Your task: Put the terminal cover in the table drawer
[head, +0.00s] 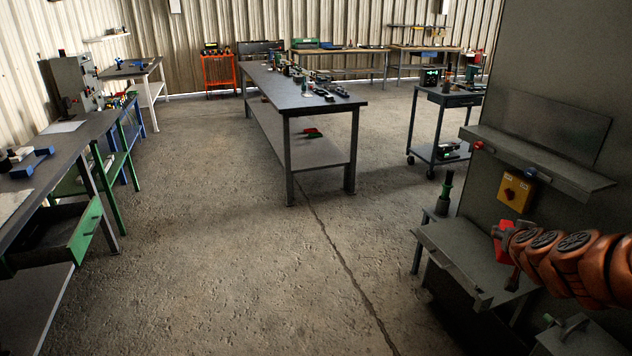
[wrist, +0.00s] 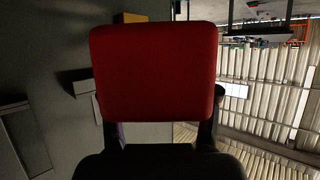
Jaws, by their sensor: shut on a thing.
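My gripper (head: 513,262) is at the right of the head view, in front of a grey cabinet. It is shut on a red, rounded block-like piece, which I take as the terminal cover (head: 503,240). In the wrist view the terminal cover (wrist: 155,72) fills the middle, with a dark finger of my gripper (wrist: 160,132) on either side. The table drawer (head: 84,236) is at the far left of the head view. It has a green front and is pulled out under the grey table; its dark inside shows partly.
The grey cabinet (head: 560,125) has a ledge, a yellow switch plate (head: 514,191) and a lower shelf close to my arm. A long table (head: 300,92) with small parts stands mid-room. A trolley (head: 450,100) stands at right. The concrete floor (head: 240,260) between is clear.

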